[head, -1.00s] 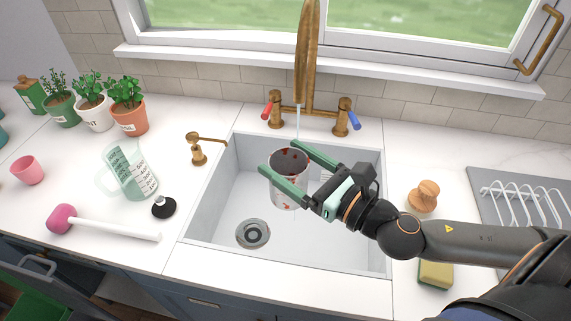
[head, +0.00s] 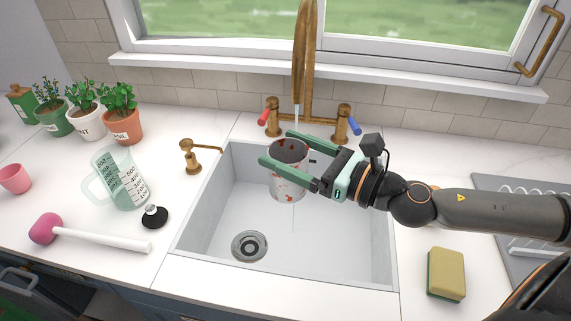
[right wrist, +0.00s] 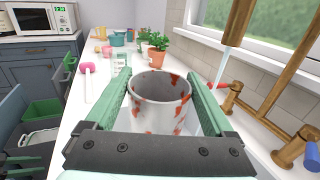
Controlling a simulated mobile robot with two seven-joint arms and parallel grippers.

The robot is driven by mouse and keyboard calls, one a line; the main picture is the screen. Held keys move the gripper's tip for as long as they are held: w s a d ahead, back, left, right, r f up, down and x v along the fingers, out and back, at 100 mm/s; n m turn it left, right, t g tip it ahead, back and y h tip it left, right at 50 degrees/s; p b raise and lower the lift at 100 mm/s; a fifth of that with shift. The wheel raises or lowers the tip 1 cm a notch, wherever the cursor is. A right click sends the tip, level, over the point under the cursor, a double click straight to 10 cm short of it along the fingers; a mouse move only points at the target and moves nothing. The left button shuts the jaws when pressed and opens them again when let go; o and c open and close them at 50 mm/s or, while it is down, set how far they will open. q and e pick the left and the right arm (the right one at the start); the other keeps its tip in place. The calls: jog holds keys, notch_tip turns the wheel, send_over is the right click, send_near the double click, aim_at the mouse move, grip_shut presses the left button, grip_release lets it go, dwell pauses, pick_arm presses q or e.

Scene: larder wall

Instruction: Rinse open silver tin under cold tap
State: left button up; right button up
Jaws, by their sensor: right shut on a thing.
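The open tin (head: 289,186) is silver-white with reddish-brown stains on its wall and inside rim. It is upright over the sink (head: 200,225), below the brass tap (head: 307,60). My right gripper (head: 275,147) is shut on the tin, one finger on each side; the tin also shows in the right wrist view (right wrist: 158,100). A thin stream of water (head: 297,115) falls from the spout towards the tin. A thin line shows below the tin. I cannot tell whether the stream enters the mouth. The blue handle (head: 354,126) is on the right, the red handle (head: 264,116) on the left.
A sponge (head: 446,274) lies right of the sink, near a dish rack (head: 495,186). On the left are a soap spout (head: 192,158), a black stopper (head: 154,217), a measuring jug (head: 122,180), a pink-headed mallet (head: 90,237) and potted herbs (head: 122,125). The sink floor is clear around the drain (head: 249,246).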

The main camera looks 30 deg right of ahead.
jog(key=w+d+f+b, duration=0.1)
jog(key=w+d+b, duration=0.1)
jog(key=w+d, duration=0.3)
jog(key=shift+w+d+f, duration=0.2)
jog(key=shift+w+f, duration=0.2)
jog(key=shift+w, duration=0.6)
jog(key=shift+s+d+f+b, duration=0.1)
jog(key=shift+s+d+b, duration=0.2)
jog(key=shift+b, duration=0.65)
jog(key=shift+d+b, duration=0.15)
jog(key=shift+b, duration=0.2)
jog(key=shift+r, duration=0.2)
